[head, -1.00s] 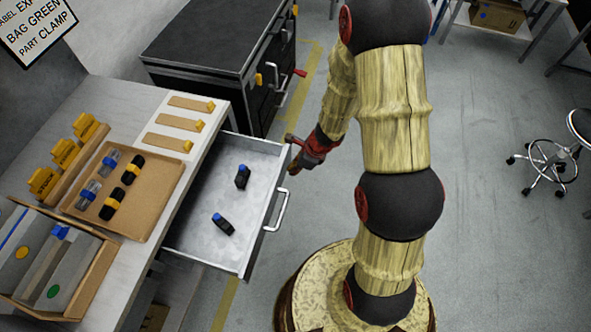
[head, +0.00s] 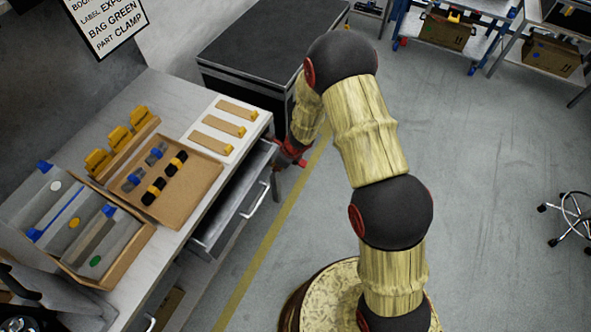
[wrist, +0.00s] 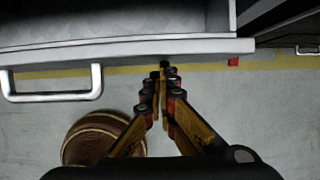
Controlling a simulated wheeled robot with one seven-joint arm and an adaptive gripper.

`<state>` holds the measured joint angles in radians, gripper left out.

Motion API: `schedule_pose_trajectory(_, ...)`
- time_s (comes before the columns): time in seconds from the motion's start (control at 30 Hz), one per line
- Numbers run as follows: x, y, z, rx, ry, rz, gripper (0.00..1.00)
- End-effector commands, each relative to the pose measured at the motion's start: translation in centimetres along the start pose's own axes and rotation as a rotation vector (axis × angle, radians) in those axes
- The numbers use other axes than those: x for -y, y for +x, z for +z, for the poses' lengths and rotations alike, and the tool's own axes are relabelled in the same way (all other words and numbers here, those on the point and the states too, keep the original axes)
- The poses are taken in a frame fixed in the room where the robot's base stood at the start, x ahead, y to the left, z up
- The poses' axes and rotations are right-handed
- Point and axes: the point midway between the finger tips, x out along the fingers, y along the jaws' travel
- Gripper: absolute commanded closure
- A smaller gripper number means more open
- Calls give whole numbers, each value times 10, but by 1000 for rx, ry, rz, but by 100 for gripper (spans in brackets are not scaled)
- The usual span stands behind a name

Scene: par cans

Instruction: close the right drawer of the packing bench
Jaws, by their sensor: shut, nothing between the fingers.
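The right drawer (head: 262,160) of the packing bench is partly open, with a gap showing behind its grey front. Its inside is mostly in shadow in the head view. In the wrist view the drawer front (wrist: 130,48) runs across the top, with its bar handle (wrist: 52,97) at left. My gripper (wrist: 164,68) is shut and empty, its fingertips at the outer face of the drawer front, right of the handle. They look to be touching it. In the head view my gripper (head: 284,160) is by the drawer's far end, its tips hard to make out.
The bench top (head: 192,110) holds a cardboard tray (head: 195,195) of clamps, a rack of yellow pieces (head: 118,138) and a box of grey folders (head: 130,262). A black-topped cabinet (head: 270,40) stands beyond the bench. The floor at right is clear up to a wheeled stool (head: 575,215).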

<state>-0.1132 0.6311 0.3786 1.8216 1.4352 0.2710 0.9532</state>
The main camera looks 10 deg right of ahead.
Motion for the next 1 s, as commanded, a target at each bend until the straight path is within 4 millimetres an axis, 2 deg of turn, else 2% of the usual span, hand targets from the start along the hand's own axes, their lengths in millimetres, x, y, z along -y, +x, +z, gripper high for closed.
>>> schedule_pose_trajectory(0.03,-1,-1,15,0,-4,2,100)
schedule_pose_trajectory(0.1,-1,5,29,1,-4,2,100)
schedule_pose_trajectory(0.4,0,24,70,1,-1,-1,100)
schedule_pose_trajectory(0.6,1,30,80,0,-1,0,100)
schedule_pose_trajectory(1.0,0,33,82,2,-1,0,100)
